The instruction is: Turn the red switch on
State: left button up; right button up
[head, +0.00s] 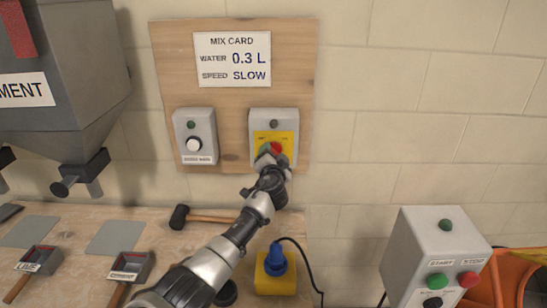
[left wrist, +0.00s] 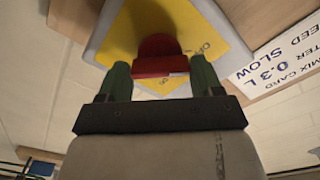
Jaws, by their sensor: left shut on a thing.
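The red switch (head: 276,147) is a rotary knob on a yellow plate (head: 259,138), on a grey box fixed to the wooden wall board. A dark, unlit lamp (head: 274,124) sits above the plate. My left gripper (head: 270,158) reaches up to the knob and is shut on it. In the left wrist view the red knob (left wrist: 158,55) lies between the two green fingertips of the left gripper (left wrist: 160,78). Lettering on the plate is partly hidden, so I cannot tell which setting the knob points to. My right gripper is not in view.
A second grey box (head: 194,143) with a white knob hangs to the left. A mix card (head: 238,59) is above. On the bench lie a mallet (head: 181,217), scoops and a blue plug on a yellow block (head: 275,275). A control box (head: 437,250) stands at right.

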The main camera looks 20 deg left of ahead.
pick_arm(q)
jog(key=shift+m, duration=0.4)
jog(key=m+p, duration=0.2)
jog(key=m, duration=1.5)
jog(key=shift+f+p, duration=0.1)
jog(key=shift+p, duration=0.25)
jog(key=o, duration=0.9)
jog(key=shift+o, duration=0.2)
